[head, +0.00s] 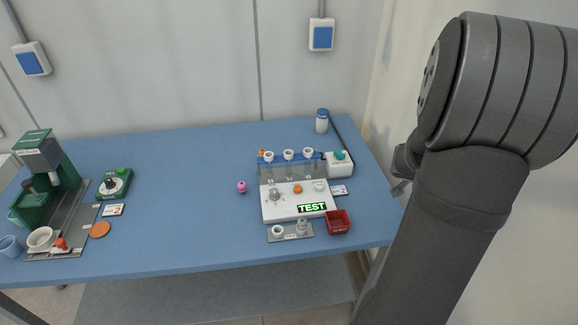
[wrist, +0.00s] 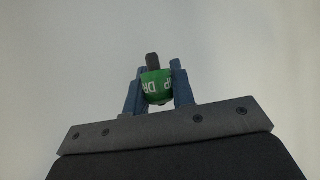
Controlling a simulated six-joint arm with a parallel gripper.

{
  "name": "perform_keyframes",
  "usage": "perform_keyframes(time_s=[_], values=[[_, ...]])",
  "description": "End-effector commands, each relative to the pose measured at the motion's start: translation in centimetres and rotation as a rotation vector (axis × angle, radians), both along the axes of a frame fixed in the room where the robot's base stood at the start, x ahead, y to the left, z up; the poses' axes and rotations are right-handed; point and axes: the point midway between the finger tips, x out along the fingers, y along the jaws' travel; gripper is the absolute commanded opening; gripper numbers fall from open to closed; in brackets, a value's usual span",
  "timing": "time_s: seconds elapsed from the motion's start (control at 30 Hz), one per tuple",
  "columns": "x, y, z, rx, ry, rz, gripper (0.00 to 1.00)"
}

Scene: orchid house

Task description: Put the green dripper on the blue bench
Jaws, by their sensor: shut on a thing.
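The green dripper (wrist: 156,88) is a small green piece with white lettering and a dark stub at its top end in the wrist view. My gripper (wrist: 157,78) is shut on it, with one blue finger on each side. Behind it the wrist view shows only a plain pale surface. The blue bench (head: 190,180) fills the middle of the head view. My arm stands at the right of the head view, beyond the bench's right end; the dripper cannot be made out there.
A white station with a TEST sign (head: 312,207) stands on the bench's right half, beside a red bin (head: 338,222). A pink ball (head: 241,187) lies left of it. A green machine (head: 50,165) and an orange disc (head: 100,229) are at left.

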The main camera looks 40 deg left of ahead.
Motion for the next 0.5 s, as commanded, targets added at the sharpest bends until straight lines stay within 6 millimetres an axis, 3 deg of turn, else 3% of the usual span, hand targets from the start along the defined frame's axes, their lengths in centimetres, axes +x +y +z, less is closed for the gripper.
perform_keyframes(time_s=[0.27, 0.5], values=[[1.2, 9.8, -0.1, 0.004, 0.008, 0.214, 0.0], [0.2, 22.6, -0.2, 0.005, 0.014, 0.487, 0.0]])
